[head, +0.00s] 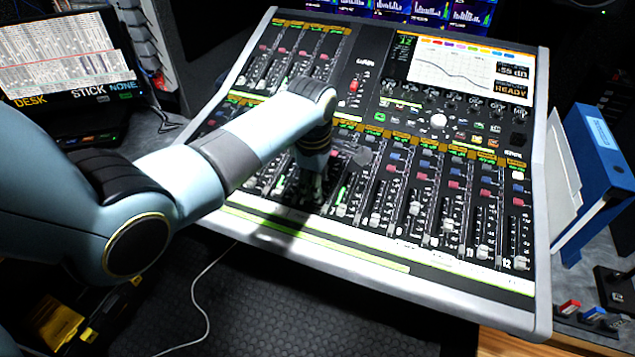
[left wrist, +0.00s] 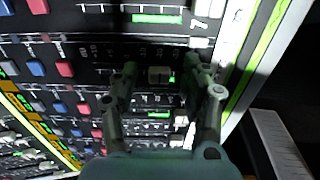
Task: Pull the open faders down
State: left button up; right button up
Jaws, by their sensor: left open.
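The mixing console (head: 545,200) has a lower row of numbered channel faders with pale caps. Caps stand at differing heights, such as one cap (head: 414,208) higher up and another cap (head: 520,262) near the bottom at channel 12. My left gripper (head: 316,188) points down over the left-middle fader strips and hides part of them. In the left wrist view its two fingers are apart, with a pale fader cap (left wrist: 160,74) showing between them. Whether a finger touches the cap is unclear. The number 7 shows near that strip's end. My right gripper is not in view.
A display (head: 470,70) sits at the console's upper right. A screen (head: 65,55) reading DESK and STICK NONE stands at left. A blue binder (head: 600,165) stands right of the console. A white cable (head: 200,290) lies in front, over the dark floor.

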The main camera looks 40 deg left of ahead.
pick_arm(q)
jog(key=c, duration=0.9)
grip_shut()
